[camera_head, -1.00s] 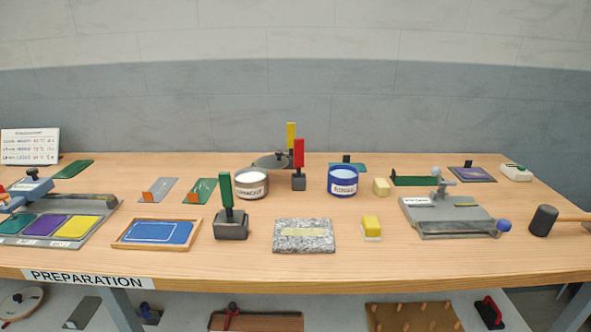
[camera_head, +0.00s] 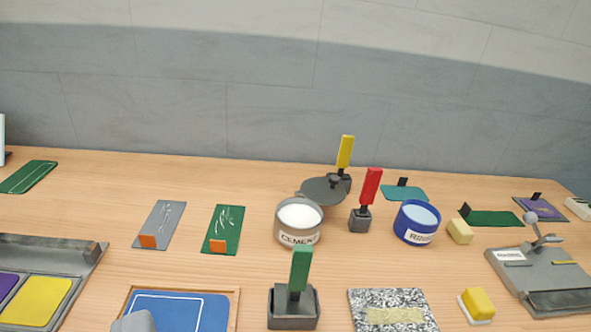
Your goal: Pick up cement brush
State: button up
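Three upright handles show in the head view, and no label says which is the cement brush. A green handle (camera_head: 301,268) stands in a dark grey holder (camera_head: 293,318) at the front. A red handle (camera_head: 370,187) stands in a small grey holder (camera_head: 360,223). A yellow handle (camera_head: 345,152) rises behind it, by a dark round lid (camera_head: 325,190). The pot labelled cement (camera_head: 298,224) holds white stuff and stands behind the green handle. A rounded grey shape (camera_head: 136,322) at the bottom edge may be part of my gripper; its fingers cannot be made out.
A blue pot (camera_head: 416,222) stands right of the red handle. A blue framed tray (camera_head: 180,310), a speckled slab (camera_head: 392,305) and a yellow block (camera_head: 478,303) lie along the front. A grey press (camera_head: 545,275) is at right.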

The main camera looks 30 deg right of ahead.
aim_at(374, 175)
jog(key=z, duration=0.05)
jog(key=i, duration=1.05)
jog(key=z, duration=0.3)
